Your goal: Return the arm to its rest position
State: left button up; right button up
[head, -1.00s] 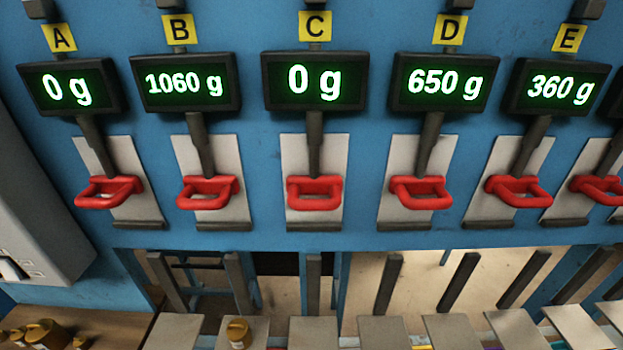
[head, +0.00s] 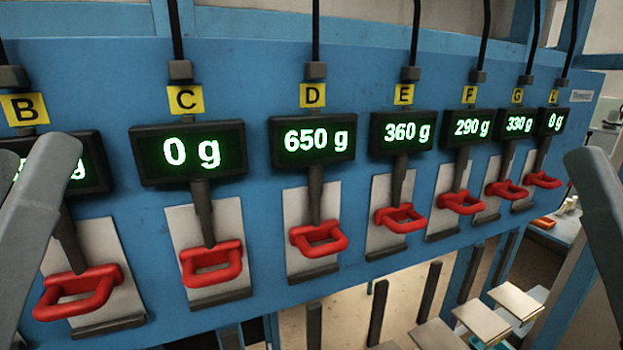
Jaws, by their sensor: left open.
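A grey part of my left arm and gripper (head: 40,215) stands at the left edge of the head view, close to the camera. It slants up and covers part of the display under label B. The left gripper is open, and no object shows in it. A similar grey part of mine (head: 603,225) slants up at the right edge.
The blue panel carries displays and red holders, such as C's (head: 211,264) and D's (head: 319,239). C reads 0 g, D 650 g, E 360 g, F 290 g, G 330 g, L 0 g. Pale plates (head: 515,301) stand low at the right. No obstacle shows between the two grey parts.

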pick_arm(q)
notch_tip(320, 180, up, 34)
jog(key=a+m+y+p, duration=0.1)
jog(key=m+p, duration=0.1)
jog(key=p, duration=3.2)
jog(key=shift+f+y, duration=0.15)
jog(key=shift+y, duration=0.25)
jog(key=shift+w+f, duration=0.1)
jog(key=shift+f, duration=0.1)
jog(key=shift+c, duration=0.6)
jog(key=shift+a, duration=0.1)
